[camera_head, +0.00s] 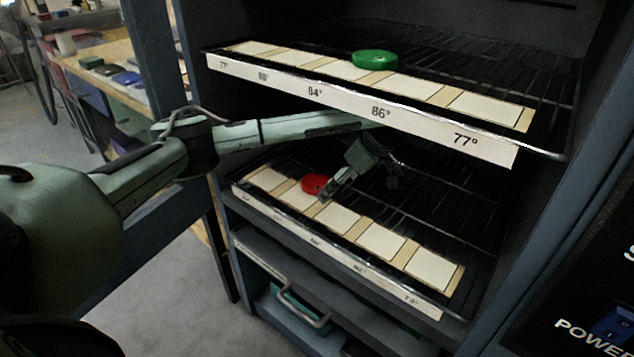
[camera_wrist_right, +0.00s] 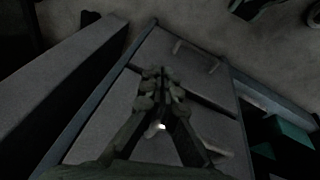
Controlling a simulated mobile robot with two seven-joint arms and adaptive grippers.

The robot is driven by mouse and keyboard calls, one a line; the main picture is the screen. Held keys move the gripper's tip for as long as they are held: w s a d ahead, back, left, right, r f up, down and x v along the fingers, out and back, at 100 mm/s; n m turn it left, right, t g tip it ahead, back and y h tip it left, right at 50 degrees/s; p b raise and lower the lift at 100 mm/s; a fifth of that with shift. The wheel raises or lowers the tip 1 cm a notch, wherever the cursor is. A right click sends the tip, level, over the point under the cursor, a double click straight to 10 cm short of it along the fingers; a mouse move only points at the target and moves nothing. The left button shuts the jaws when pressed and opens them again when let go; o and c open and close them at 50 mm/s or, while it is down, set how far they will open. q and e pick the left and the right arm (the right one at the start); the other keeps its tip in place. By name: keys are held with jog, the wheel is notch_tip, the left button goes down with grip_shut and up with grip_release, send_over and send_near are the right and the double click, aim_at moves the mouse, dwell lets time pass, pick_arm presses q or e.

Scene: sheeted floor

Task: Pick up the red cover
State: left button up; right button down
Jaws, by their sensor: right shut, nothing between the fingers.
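The red cover (camera_head: 314,183) is a small round red disc on the lower shelf (camera_head: 440,313), on its row of white cards. My left arm comes in from the left and passes under the upper shelf. My left gripper (camera_head: 327,192) points down and left, with its fingertips right beside the red cover at its right edge. I cannot tell whether they touch it or how far apart they are. My right gripper (camera_wrist_right: 162,76) shows in the right wrist view, shut and empty, away from the cover.
A green round cover (camera_head: 375,59) lies on the upper wire shelf (camera_head: 360,115), close above my left arm. Shelf front strips carry temperature labels. A dark panel marked POWER (camera_head: 585,335) is at the right. A cluttered table (camera_head: 120,90) stands behind left.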

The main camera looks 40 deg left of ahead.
aim_at(318, 181)
pick_arm(q)
jog(key=a, duration=0.5)
jog(key=shift+w+a+f+p, duration=0.1)
jog(key=shift+w+f+p, duration=0.1)
jog(key=shift+f+p, duration=0.15)
jog(key=shift+f, duration=0.2)
pick_arm(e)
jog(key=shift+w+a+f, duration=0.15)
jog(key=shift+w+f, duration=0.25)
jog(key=shift+f, duration=0.4)
pick_arm(q)
jog(key=c, duration=1.1)
jog(key=shift+c, duration=1.4)
jog(key=shift+w, duration=0.1)
jog(key=shift+c, duration=0.3)
pick_arm(e)
jog(key=shift+s+d+r, duration=0.15)
jog(key=shift+s+d, duration=0.05)
jog(key=shift+s, duration=0.05)
